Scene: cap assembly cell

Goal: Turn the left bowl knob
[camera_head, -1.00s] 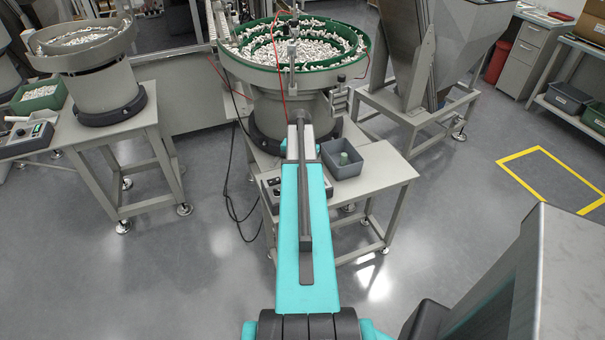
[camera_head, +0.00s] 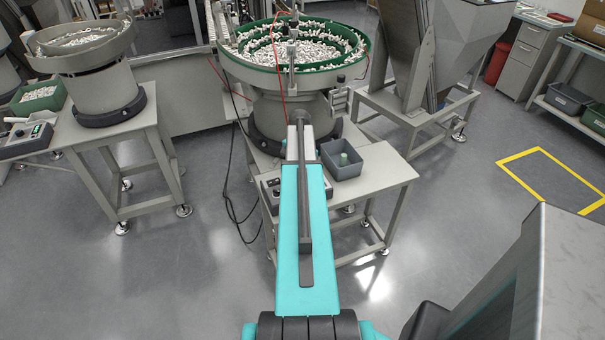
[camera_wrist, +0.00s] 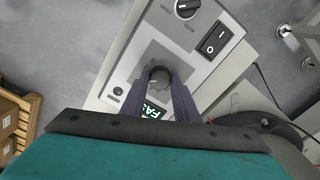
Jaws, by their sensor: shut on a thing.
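In the wrist view a grey control box (camera_wrist: 207,72) has a round dark knob (camera_wrist: 158,77) on its light face. My gripper (camera_wrist: 160,84) is shut on this knob, one dark finger on each side of it. A green-lit display (camera_wrist: 153,109), partly hidden by the fingers, sits beside the knob. In the head view my arm reaches to the table of the middle bowl feeder (camera_head: 293,65) and hides most of its control box (camera_head: 268,186). My gripper is hidden there. Another bowl feeder (camera_head: 97,90) with its own control box (camera_head: 27,140) stands at the left.
A second knob (camera_wrist: 187,8) and a rocker switch (camera_wrist: 214,40) are on the held box. A grey bin (camera_head: 346,168) stands on the table right of my arm. Cables (camera_head: 232,190) hang at the table's left. The floor between the tables is clear.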

